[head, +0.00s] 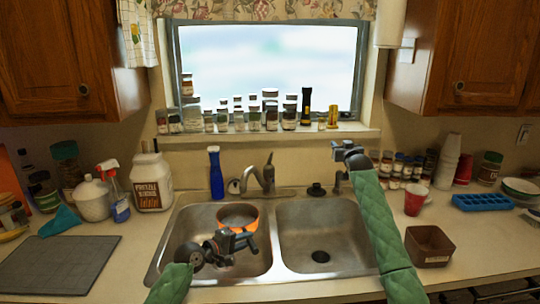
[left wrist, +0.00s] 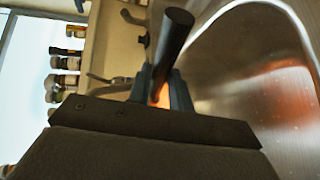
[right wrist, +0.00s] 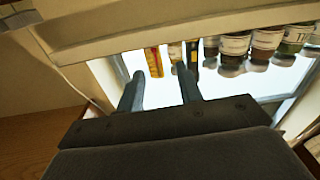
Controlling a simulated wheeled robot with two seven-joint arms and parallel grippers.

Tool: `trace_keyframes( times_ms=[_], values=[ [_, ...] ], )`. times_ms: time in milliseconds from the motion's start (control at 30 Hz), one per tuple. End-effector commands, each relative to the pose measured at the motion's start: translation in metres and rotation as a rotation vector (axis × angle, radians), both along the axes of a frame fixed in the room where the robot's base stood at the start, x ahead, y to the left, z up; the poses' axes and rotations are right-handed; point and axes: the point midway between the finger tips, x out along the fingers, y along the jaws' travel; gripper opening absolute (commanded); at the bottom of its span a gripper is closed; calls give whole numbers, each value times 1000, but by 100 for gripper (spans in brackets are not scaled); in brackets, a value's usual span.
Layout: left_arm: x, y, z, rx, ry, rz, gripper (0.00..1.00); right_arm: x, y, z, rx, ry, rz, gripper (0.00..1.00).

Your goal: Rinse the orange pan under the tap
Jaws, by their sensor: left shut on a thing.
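The orange pan (head: 238,210) is in the left sink basin (head: 180,240), toward its back, below and in front of the tap (head: 266,178). My left gripper (head: 244,240) is shut on the pan's dark handle (left wrist: 174,42); a bit of orange shows between its fingers in the left wrist view. Whether the pan touches the basin floor is unclear. No water shows from the spout. My right gripper (head: 345,150) is raised near the window sill, to the right of the tap; its fingers (right wrist: 160,90) are apart with nothing between them.
A blue bottle (head: 216,173) stands left of the tap. The right basin (head: 320,230) is empty. A brown box (head: 428,245) and red cup (head: 415,198) stand right of the sink. Several jars (head: 270,110) line the sill.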

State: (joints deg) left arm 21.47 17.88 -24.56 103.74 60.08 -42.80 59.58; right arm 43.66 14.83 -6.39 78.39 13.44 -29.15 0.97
Motion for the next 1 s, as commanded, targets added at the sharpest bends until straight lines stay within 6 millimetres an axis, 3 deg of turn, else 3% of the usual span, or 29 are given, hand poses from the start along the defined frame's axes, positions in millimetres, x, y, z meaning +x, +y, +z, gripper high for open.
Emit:
trace_keyframes(
  times_ms=[33, 333, 433, 500, 733, 1000],
  values=[
    [0, 0, 2, -1, -2, 0, 0, 0, 22, 6, -3, -15, 25, 36],
    [0, 0, 1, -1, -2, 1, 0, -12, 143, 38, -17, -94, 160, 36],
    [0, 0, 1, -1, -2, 0, 0, -19, 183, 32, -27, -99, 209, 36],
    [0, 0, 1, -1, -2, 0, 0, -23, 202, 14, -42, -80, 237, 36],
    [0, 0, 2, -1, -2, 0, 0, -31, 228, -42, -76, -10, 282, 36],
    [0, 0, 2, -1, -2, 1, 0, -28, 237, -61, -85, 15, 296, 36]
  ],
)
